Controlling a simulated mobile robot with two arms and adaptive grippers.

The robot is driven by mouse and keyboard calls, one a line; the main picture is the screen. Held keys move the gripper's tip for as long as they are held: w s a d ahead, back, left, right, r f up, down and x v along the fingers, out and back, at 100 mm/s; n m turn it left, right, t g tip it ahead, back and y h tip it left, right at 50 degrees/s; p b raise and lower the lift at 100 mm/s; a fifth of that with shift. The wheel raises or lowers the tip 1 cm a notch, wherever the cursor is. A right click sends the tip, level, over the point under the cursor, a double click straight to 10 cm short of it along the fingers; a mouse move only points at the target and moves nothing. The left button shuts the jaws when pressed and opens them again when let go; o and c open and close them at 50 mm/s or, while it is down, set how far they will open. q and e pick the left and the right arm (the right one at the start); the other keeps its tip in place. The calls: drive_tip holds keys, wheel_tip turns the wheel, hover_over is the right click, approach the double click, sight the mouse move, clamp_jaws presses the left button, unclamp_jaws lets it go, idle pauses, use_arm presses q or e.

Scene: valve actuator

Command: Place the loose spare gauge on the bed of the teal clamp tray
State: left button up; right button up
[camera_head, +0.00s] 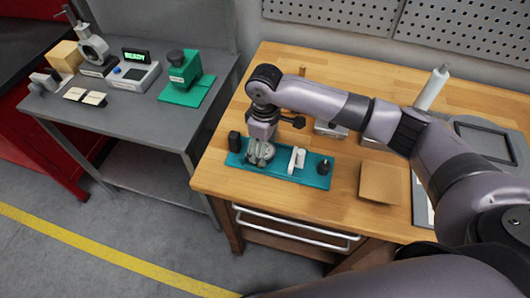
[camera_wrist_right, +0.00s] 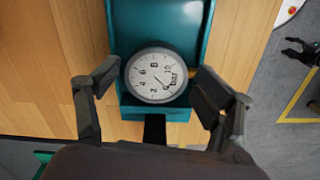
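The spare gauge (camera_wrist_right: 155,75), round with a white dial and dark rim, lies face up over the near end of the teal clamp tray (camera_wrist_right: 126,20). In the head view the gauge (camera_head: 262,154) is at the left end of the tray (camera_head: 314,176), partly hidden by my right gripper (camera_head: 261,145). In the wrist view my right gripper's fingers (camera_wrist_right: 157,78) stand on both sides of the gauge, with narrow gaps. My left gripper (camera_wrist_right: 297,48) shows small at the right edge of the wrist view, away from the bench, its fingers apart.
A white clamp part (camera_head: 297,159) and a black post (camera_head: 324,167) stand on the tray. A black cylinder (camera_head: 234,141) stands at its left end. A brown square (camera_head: 381,183) lies right of the tray. A grey side table (camera_head: 130,123) holds a green fixture (camera_head: 184,70) and instruments.

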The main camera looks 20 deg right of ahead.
wheel_tip(320, 180, up, 11)
drive_tip(key=b, duration=0.1)
drive_tip(key=shift+b, duration=0.35)
